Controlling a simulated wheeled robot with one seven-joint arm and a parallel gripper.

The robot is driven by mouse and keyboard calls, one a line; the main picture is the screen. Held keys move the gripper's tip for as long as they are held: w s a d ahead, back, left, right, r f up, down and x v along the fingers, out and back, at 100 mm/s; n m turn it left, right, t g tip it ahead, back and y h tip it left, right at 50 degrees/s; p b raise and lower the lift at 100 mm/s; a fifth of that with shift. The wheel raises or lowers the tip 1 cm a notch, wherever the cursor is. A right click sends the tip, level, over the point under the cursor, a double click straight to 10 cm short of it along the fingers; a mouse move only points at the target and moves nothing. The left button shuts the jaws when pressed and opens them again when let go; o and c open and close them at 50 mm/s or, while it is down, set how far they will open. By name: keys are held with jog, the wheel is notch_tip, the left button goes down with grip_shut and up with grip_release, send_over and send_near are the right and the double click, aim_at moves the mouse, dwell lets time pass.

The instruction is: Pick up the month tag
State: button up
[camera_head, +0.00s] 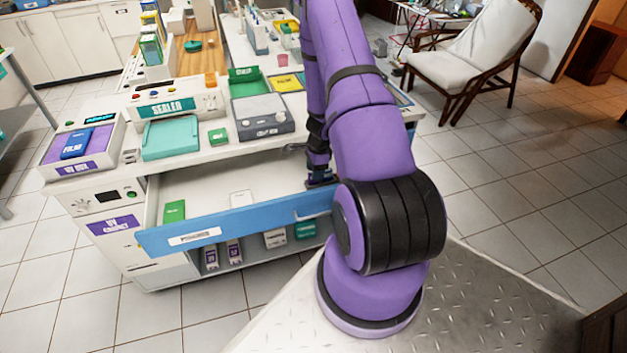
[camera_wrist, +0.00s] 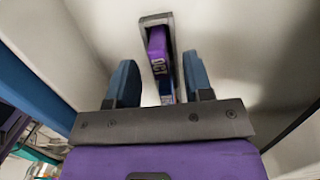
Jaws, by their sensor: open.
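The month tag (camera_wrist: 157,55) is a narrow purple piece with "OCT" printed on it in pale letters. In the wrist view it stands in a slim grey holder (camera_wrist: 146,22), in a pale-walled space. My gripper (camera_wrist: 162,80) is open, with one blue finger on each side of the tag and gaps between. The tag's lower end is partly hidden behind my gripper. In the head view my gripper (camera_head: 320,178) is low at the right end of the open drawer (camera_head: 235,232), and the tag cannot be made out there.
The drawer has a blue front and holds a green box (camera_head: 174,211) and a small white item (camera_head: 241,198). The counter (camera_head: 115,105) above it carries a sealer (camera_head: 170,106), trays and a grey device (camera_head: 262,117). A white cushioned chair (camera_head: 470,55) stands at the back right.

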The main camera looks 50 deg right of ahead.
jog(key=shift+w+a+f, duration=0.1)
jog(key=shift+a+f, duration=0.05)
jog(key=shift+f, duration=0.6)
jog(key=shift+w+a+f, duration=0.1)
jog(key=shift+f, duration=0.65)
grip_shut()
